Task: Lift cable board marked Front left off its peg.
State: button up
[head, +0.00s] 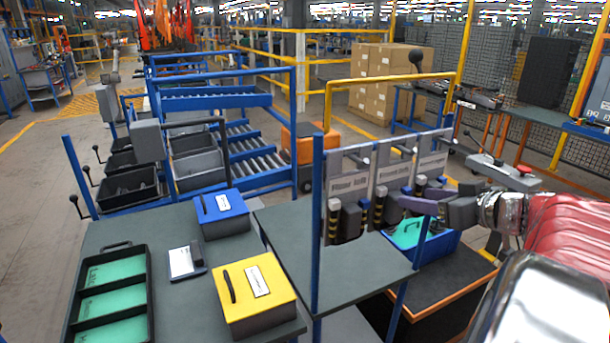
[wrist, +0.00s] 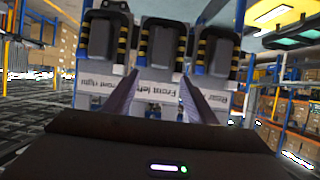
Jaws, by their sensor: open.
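The Front left cable board (wrist: 158,87) is the middle of three hanging boards in the wrist view. Its label appears upside down, with a dark block with yellow-black stripes above it in that picture. In the head view it is the middle grey panel (head: 393,174), partly covered by dark parts. My gripper (wrist: 159,78) is open, its two purple fingers either side of the Front left label in the wrist view. In the head view my gripper (head: 412,197) is in front of the right part of the rack. Contact with the board cannot be told; its peg is not clear.
The Front right board (wrist: 97,80) and a Rear board (wrist: 224,102) hang close on either side. A blue post (head: 317,220) stands left of the boards. A blue bin (head: 430,245) is below my gripper. The grey tabletop (head: 345,275) is bare.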

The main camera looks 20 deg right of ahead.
aim_at(396, 194)
jog(key=x, duration=0.6)
jog(key=shift+w+f, duration=0.2)
jog(key=shift+w, duration=0.15)
jog(key=shift+c, duration=0.4)
grip_shut()
jog(key=shift+r, duration=0.2)
jog(key=shift+r, duration=0.9)
jog(key=shift+s, duration=0.15)
